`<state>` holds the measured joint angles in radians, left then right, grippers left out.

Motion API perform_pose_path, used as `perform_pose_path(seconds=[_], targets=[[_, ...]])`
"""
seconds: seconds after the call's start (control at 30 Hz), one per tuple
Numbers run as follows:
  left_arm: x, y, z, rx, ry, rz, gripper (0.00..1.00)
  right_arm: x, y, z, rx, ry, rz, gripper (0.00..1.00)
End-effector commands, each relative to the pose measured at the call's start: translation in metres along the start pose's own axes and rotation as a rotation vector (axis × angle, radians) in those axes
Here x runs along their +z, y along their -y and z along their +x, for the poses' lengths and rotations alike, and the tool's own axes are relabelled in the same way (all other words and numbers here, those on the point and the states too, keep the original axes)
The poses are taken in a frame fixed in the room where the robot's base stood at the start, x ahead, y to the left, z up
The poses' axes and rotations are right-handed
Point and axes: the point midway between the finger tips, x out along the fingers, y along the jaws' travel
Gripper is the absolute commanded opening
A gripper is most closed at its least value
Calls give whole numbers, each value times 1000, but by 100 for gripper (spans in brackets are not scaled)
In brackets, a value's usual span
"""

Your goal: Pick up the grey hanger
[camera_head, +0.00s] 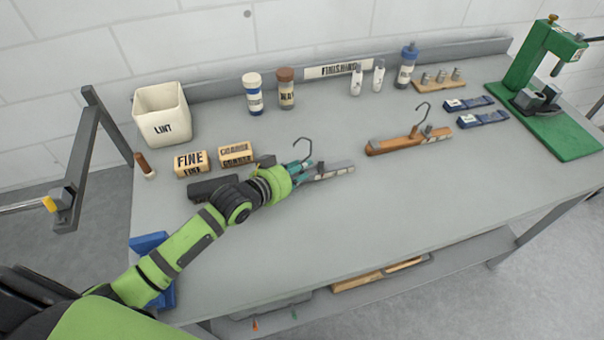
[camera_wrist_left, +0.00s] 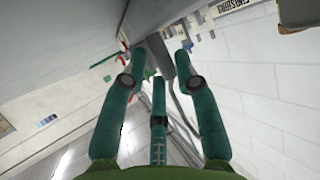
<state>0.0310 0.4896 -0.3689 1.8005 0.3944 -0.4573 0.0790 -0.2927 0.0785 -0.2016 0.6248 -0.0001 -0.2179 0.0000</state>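The grey hanger (camera_head: 332,171) lies on the grey bench, with its wire hook (camera_head: 303,149) standing up. My left gripper (camera_head: 296,172) is low over the hanger beside the hook and covers part of its bar. In the left wrist view, the teal fingers of my left gripper (camera_wrist_left: 160,62) are spread, with part of the grey hanger (camera_wrist_left: 157,50) between and beyond their tips. A gap shows beside the fingers; contact is not clear. My right gripper is not in view.
A wooden hanger (camera_head: 405,141) lies to the right. FINE (camera_head: 191,163) and COARSE (camera_head: 236,153) blocks and the LINT bin (camera_head: 163,113) stand left. Bottles line the back. A green press (camera_head: 540,75) stands far right. The bench front (camera_head: 400,210) is clear.

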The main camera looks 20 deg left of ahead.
Motion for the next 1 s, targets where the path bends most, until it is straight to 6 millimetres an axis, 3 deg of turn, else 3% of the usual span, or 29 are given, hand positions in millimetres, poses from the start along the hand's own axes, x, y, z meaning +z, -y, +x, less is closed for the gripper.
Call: perform_pose_path(seconds=[0.03,0.07,0.57,0.83,1.0], targets=[[0,0,0,0,0,0,11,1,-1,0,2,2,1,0],[0,0,0,0,0,0,0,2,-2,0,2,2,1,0],[-4,0,-2,0,-1,2,0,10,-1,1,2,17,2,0],[-36,1,-14,0,-9,5,0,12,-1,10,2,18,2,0],[-52,-35,-35,5,-7,-2,0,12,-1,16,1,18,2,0]])
